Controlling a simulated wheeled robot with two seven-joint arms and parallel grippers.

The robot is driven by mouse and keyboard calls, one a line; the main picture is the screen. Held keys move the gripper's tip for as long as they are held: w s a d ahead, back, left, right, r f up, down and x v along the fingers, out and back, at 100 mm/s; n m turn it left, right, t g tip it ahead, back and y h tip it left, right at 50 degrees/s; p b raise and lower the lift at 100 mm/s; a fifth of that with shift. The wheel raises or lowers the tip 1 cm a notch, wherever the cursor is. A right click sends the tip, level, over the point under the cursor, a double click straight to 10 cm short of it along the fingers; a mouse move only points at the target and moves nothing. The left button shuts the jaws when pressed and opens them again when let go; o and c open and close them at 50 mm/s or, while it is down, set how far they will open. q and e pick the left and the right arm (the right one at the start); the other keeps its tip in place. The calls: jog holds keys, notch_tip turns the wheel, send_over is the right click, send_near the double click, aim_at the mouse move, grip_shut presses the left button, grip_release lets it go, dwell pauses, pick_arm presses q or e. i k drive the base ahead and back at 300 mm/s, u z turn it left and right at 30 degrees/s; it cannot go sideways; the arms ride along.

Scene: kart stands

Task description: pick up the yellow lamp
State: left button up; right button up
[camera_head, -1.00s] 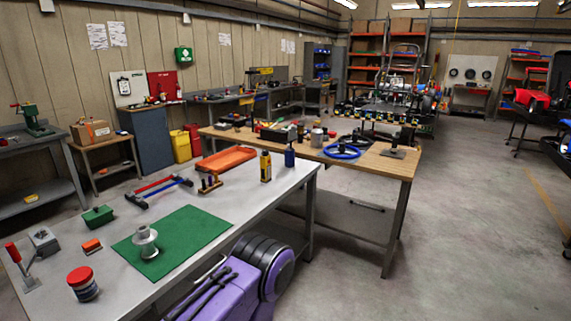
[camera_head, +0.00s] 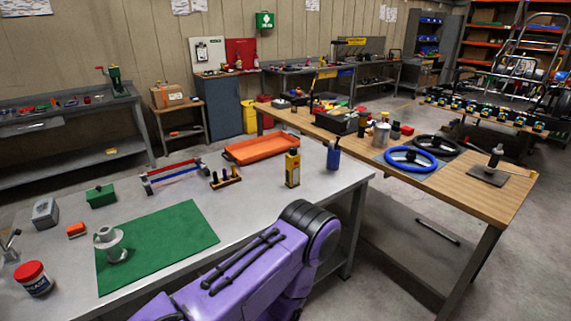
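I cannot pick out a yellow lamp for certain. A yellow-topped fixture (camera_head: 356,42) shows on the back bench, too small to identify. Purple links of my own arm cross the bottom middle, in front of the table's near edge. Neither gripper shows.
The table holds a green mat (camera_head: 178,238) with a grey flanged part (camera_head: 110,244), a red-lidded jar (camera_head: 33,279), an orange tray (camera_head: 262,149) and a blue bottle (camera_head: 333,155). A wooden bench (camera_head: 465,194) with a blue steering wheel (camera_head: 411,160) stands beyond.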

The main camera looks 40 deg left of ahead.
aim_at(293, 171)
jog(key=u, duration=0.55)
jog(key=i, duration=0.8)
jog(key=u, duration=0.8)
